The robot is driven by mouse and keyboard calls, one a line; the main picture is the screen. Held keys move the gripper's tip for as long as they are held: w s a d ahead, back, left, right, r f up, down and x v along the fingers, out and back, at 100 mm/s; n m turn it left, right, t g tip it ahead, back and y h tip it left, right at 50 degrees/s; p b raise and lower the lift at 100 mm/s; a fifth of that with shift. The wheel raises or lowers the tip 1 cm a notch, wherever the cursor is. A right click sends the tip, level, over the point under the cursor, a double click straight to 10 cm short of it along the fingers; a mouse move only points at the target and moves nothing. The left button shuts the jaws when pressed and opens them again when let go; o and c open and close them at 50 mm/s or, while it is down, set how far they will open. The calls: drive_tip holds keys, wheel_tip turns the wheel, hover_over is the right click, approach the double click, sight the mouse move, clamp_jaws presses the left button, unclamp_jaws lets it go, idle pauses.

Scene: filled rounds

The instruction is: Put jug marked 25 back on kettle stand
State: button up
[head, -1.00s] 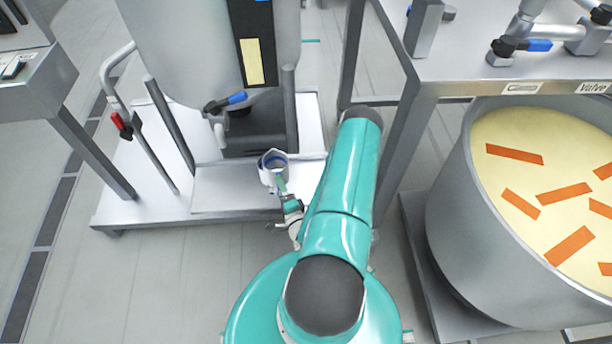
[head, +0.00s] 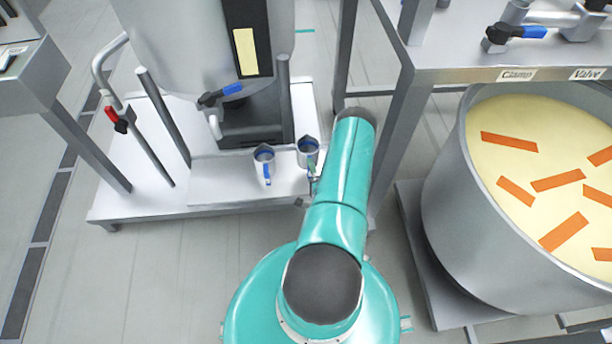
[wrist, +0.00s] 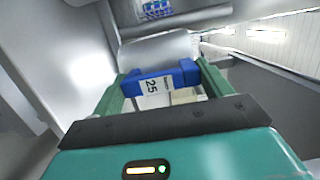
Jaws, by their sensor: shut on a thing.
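The jug marked 25 (head: 308,146) is a grey metal jug, blue inside. In the wrist view its blue handle with the "25" label (wrist: 152,86) sits between my green fingers. My gripper (head: 313,181) is shut on that handle; it also shows in the wrist view (wrist: 167,82). The jug is upright at the right part of the kettle stand (head: 225,190). I cannot tell whether its base touches the stand. A second jug (head: 262,155) with a blue handle stands on the stand just left of it, with a small gap between them.
The big kettle (head: 180,50) rises behind the stand, with a blue-handled valve (head: 222,95) low at its front. A table leg (head: 395,130) is close right of my arm. A large vat (head: 450,200) of pale yellow stuff stands at right. The stand's left part is bare.

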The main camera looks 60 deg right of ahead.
drive_tip(key=w+f, duration=0.1)
drive_tip(key=f, duration=0.1)
drive_tip(key=w+d+f, duration=0.1)
drive_tip(key=w+f, duration=0.1)
drive_tip(key=shift+d, duration=0.1)
drive_tip(key=shift+w+d+f, duration=0.1)
drive_tip(key=shift+w+f, duration=0.05)
drive_tip(key=shift+f, duration=1.4)
drive_tip(key=o, duration=1.4)
drive_tip(key=shift+f, duration=0.15)
drive_tip(key=shift+c, duration=0.2)
drive_tip(key=v, duration=1.2)
